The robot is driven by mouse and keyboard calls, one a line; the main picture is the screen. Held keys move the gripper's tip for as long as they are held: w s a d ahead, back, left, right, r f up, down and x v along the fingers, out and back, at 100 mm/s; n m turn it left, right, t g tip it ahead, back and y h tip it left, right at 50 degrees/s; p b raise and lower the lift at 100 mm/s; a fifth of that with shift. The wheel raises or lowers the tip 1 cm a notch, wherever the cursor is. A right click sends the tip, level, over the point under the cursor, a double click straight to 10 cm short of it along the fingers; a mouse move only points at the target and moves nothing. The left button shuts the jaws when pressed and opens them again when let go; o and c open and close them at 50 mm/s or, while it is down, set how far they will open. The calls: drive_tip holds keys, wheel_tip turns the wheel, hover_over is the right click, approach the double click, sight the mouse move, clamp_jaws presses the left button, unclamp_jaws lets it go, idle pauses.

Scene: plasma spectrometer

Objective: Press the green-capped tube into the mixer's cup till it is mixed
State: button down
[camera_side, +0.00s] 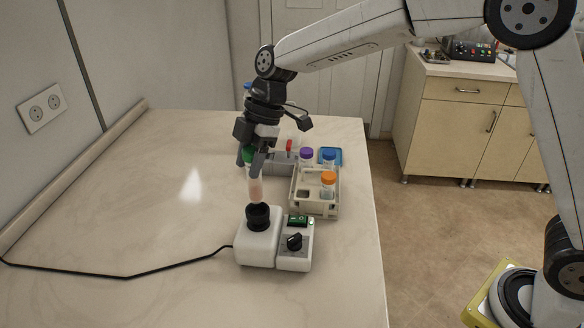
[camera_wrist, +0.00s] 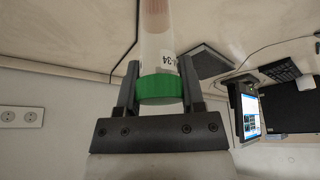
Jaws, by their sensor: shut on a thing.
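The green-capped tube (camera_side: 256,188) is clear, with pinkish contents, and stands roughly upright in the side view. My gripper (camera_side: 252,160) is shut on its green cap. The wrist view shows the green cap (camera_wrist: 160,89) between the two fingers, with part of a printed label on the tube. The mixer (camera_side: 258,240) is a white box with a black cup (camera_side: 258,216) on top and a control part with a black knob (camera_side: 294,242). The tube's lower end is at the cup's mouth; I cannot tell whether it touches or is inside.
A beige rack (camera_side: 316,205) holds tubes with purple (camera_side: 306,154), blue (camera_side: 329,156) and orange (camera_side: 328,178) caps, right of the tube. The mixer's black cable (camera_side: 130,277) runs left. The left of the table is clear.

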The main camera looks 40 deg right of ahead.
sight(250, 187)
drive_tip(key=shift+f, duration=0.2)
drive_tip(key=shift+f, duration=1.7)
drive_tip(key=shift+f, duration=0.55)
idle(1.2)
drive_tip(key=shift+r, duration=0.15)
idle(3.4)
drive_tip(key=shift+r, duration=2.9)
